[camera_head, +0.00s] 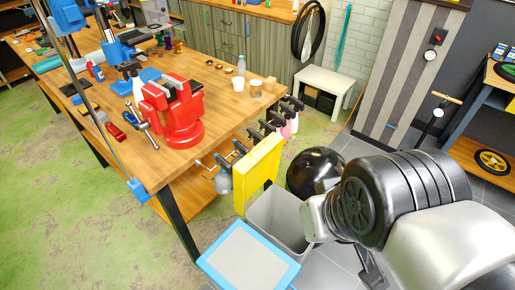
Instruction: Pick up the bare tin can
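On the right end of the wooden workbench (215,136), a small tan, cylinder-like container (256,89) stands upright near the edge. It may be the bare tin can, but it is too small to tell whether it is metal or has a label. A pale cup (238,84) stands just left of it, and a clear bottle (241,65) stands behind. My arm fills the lower right, well apart from these things. I cannot make out my gripper's fingers.
A red vise (178,112) is bolted to the bench's front part. Spray bottles and clamps hang along its right edge, beside a yellow panel (262,165). A grey bin (278,218) and a black round object (315,172) stand on the floor between bench and arm.

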